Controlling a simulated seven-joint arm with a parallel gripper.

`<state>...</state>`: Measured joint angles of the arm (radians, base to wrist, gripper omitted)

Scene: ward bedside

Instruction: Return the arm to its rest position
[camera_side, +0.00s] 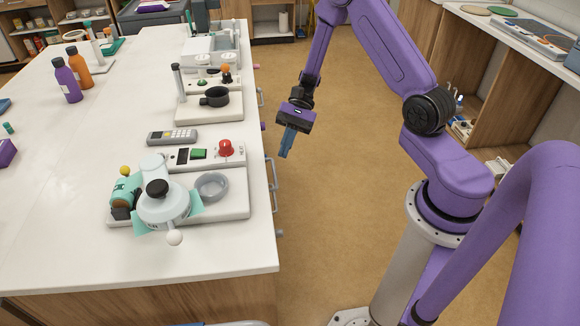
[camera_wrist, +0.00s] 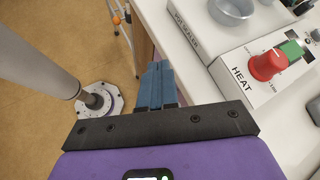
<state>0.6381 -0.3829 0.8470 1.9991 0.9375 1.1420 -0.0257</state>
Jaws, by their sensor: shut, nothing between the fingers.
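My purple arm reaches in from the right in the side view. My gripper (camera_side: 287,143) hangs over the open floor, just right of the white counter's edge, with its blue fingers pointing down. The fingers are together with nothing between them. In the wrist view my gripper (camera_wrist: 154,78) also shows its two blue fingers side by side, beside the counter edge and touching nothing that I can see.
The white counter (camera_side: 60,220) carries a heater unit with a red knob (camera_side: 226,147), a grey bowl (camera_side: 212,186), a remote-like device (camera_side: 172,137) and a black pan (camera_side: 215,97). Drawer handles (camera_side: 272,175) stick out from its side. The brown floor (camera_side: 330,200) is clear.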

